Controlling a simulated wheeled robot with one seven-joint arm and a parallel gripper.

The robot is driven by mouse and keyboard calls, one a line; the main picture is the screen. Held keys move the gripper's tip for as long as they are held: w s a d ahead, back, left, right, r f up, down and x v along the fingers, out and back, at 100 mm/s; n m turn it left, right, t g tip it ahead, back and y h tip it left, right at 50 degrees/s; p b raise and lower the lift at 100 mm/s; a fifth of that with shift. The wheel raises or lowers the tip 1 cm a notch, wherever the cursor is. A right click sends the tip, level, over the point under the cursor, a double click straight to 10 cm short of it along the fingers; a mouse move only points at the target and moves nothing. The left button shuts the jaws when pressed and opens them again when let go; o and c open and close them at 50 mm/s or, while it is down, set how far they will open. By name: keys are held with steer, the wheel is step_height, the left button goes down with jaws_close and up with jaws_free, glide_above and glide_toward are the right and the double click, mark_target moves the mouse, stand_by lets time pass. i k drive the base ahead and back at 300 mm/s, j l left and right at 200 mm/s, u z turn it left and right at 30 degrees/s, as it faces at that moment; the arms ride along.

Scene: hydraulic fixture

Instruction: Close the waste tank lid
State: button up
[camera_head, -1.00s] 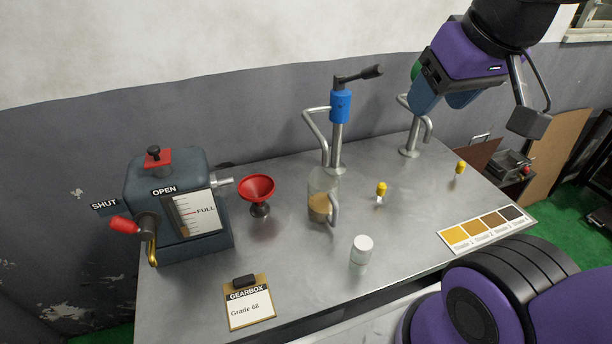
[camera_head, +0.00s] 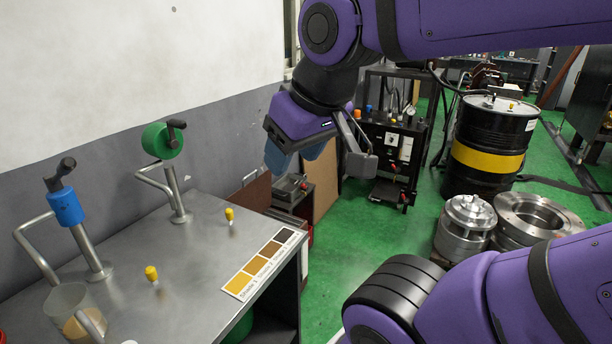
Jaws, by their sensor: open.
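My gripper (camera_head: 297,160) is purple with blue fingers, open and empty, and hangs in the air beyond the bench's right end. Below it, past the bench edge, stands a dark box with a grey metal top part (camera_head: 290,190). A reddish-brown panel (camera_head: 252,195) rises beside it, between it and the bench. I cannot tell for sure whether this box is the waste tank or the panel its lid; no label reads clearly. My gripper is apart from both, and partly covers the area behind them.
The steel bench (camera_head: 140,265) holds a blue-collared tap (camera_head: 66,207), a green-reel tap (camera_head: 162,141), yellow-capped items and a shade card (camera_head: 262,265). A black drum with a yellow band (camera_head: 488,150), a black cart (camera_head: 390,150) and metal rings (camera_head: 540,218) stand right. Green floor is free between.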

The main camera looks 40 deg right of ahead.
mark_target(255, 196)
steer(key=k+l+z, duration=0.25)
steer(key=l+z, duration=0.25)
steer(key=i+l+z, duration=0.25)
steer(key=z, duration=0.25)
steer(key=i+l+z, duration=0.3)
steer(key=z, duration=0.15)
steer(key=i+l+z, duration=0.1)
steer(key=i+z, duration=0.4)
steer(key=i+l, duration=0.1)
steer(key=i, duration=0.4)
steer(key=i+u, duration=0.15)
steer(key=u, duration=0.25)
steer(key=i+u, duration=0.2)
steer(key=u, duration=0.15)
steer(key=i+u, duration=0.15)
steer(key=u, duration=0.25)
steer(key=i+u, duration=0.25)
steer(key=u, duration=0.2)
steer(key=i+u, duration=0.2)
steer(key=u, duration=0.3)
